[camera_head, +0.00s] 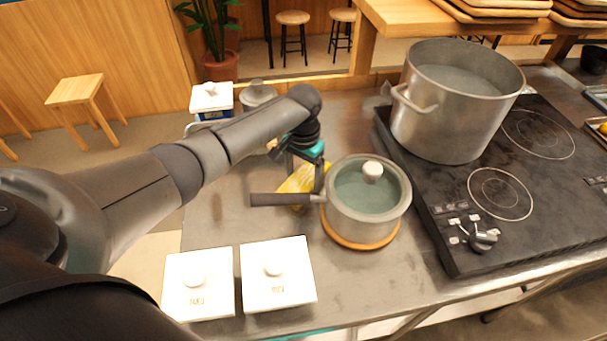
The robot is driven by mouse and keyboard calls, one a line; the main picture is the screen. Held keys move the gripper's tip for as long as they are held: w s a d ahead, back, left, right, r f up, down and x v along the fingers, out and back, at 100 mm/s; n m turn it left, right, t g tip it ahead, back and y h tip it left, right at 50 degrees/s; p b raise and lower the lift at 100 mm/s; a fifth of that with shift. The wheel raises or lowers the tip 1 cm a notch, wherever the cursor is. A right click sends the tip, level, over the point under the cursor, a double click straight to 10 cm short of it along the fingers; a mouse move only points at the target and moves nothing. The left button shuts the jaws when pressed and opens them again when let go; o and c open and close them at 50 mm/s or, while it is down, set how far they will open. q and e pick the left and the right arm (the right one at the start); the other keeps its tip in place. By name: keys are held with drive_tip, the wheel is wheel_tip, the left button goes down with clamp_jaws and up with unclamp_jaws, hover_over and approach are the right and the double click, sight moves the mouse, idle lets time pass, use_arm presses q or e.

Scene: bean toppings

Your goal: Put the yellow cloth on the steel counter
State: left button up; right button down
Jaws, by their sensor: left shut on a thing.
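The yellow cloth (297,183) shows in the head view just behind the black handle of the small lidded pot, left of the pot body. My left gripper (305,176) reaches in from the left and is shut on the cloth. The pot handle and my gripper hide part of the cloth. I cannot tell whether its lower edge touches the steel counter (222,214). My right gripper is out of view.
The lidded pot (362,215) stands on a round wooden trivet (345,240), close to my gripper. A large steel pot (440,115) sits on the black cooktop (440,195) at right. Two white-lidded boxes (198,300) (293,295) stand in front. Counter between boxes and handle is clear.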

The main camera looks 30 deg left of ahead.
sight(303, 178)
use_arm(q)
drive_tip(key=o, duration=1.3)
wheel_tip(303, 178, up, 12)
drive_tip(key=shift+r+p, duration=0.1)
drive_tip(key=shift+p, duration=1.15)
